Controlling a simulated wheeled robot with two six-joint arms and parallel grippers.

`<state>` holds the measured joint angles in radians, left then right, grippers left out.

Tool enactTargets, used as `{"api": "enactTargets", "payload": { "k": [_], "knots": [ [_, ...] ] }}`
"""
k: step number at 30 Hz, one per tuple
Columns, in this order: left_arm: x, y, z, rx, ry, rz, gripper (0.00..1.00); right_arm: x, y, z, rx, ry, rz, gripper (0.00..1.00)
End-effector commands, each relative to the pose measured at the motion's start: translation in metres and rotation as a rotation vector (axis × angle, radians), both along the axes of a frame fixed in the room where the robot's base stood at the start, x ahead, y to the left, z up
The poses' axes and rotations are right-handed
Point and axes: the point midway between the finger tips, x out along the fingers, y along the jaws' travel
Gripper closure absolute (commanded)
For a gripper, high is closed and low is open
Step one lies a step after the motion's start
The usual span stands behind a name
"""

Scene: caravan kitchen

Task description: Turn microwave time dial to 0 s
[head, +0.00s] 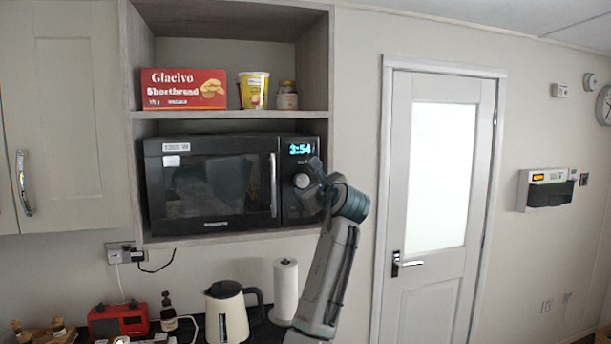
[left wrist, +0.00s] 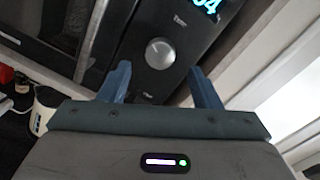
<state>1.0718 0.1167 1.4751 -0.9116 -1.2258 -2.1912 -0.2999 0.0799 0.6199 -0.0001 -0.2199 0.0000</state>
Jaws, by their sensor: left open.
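A black microwave (head: 215,185) sits in the shelf niche, its door closed and its display (head: 300,149) reading 3:54. The round grey time dial (head: 301,180) is on the control panel at its right. In the left wrist view the dial (left wrist: 160,53) shows beyond and between the two fingers, with space on both sides. My left gripper (head: 311,174) is open in front of the panel, close to the dial; in the left wrist view its blue fingers (left wrist: 160,84) are apart and empty. Its fingers and wrist cover the panel's lower right. My right gripper is not in view.
The niche's right wall stands close beside the panel. A shortbread box (head: 184,89), a yellow tub (head: 253,90) and a jar (head: 287,96) stand on the shelf above. Below are a kettle (head: 227,312), paper roll (head: 286,290) and red radio (head: 118,321).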

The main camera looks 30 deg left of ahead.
Motion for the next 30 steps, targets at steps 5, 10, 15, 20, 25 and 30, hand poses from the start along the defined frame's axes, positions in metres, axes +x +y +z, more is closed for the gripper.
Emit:
{"api": "enactTargets", "payload": {
  "k": [5, 10, 15, 20, 25, 30],
  "knots": [
    [0.017, 0.024, 0.003, 0.000, 0.002, 0.000, 0.42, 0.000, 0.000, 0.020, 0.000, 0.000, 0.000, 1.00],
    [0.025, 0.034, 0.001, 0.000, 0.000, -0.001, 0.42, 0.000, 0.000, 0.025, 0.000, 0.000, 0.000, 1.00],
    [0.027, 0.036, -0.001, -0.002, -0.001, -0.001, 0.42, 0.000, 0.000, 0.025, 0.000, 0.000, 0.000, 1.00],
    [0.026, 0.036, -0.001, -0.002, -0.001, -0.001, 0.46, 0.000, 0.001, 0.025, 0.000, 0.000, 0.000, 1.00],
    [0.026, 0.036, -0.001, -0.002, -0.001, -0.001, 0.80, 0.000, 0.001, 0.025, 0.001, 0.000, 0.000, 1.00],
    [0.026, 0.036, -0.001, -0.002, -0.002, -0.001, 0.87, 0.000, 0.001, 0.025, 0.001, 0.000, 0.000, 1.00]
  ]
}}
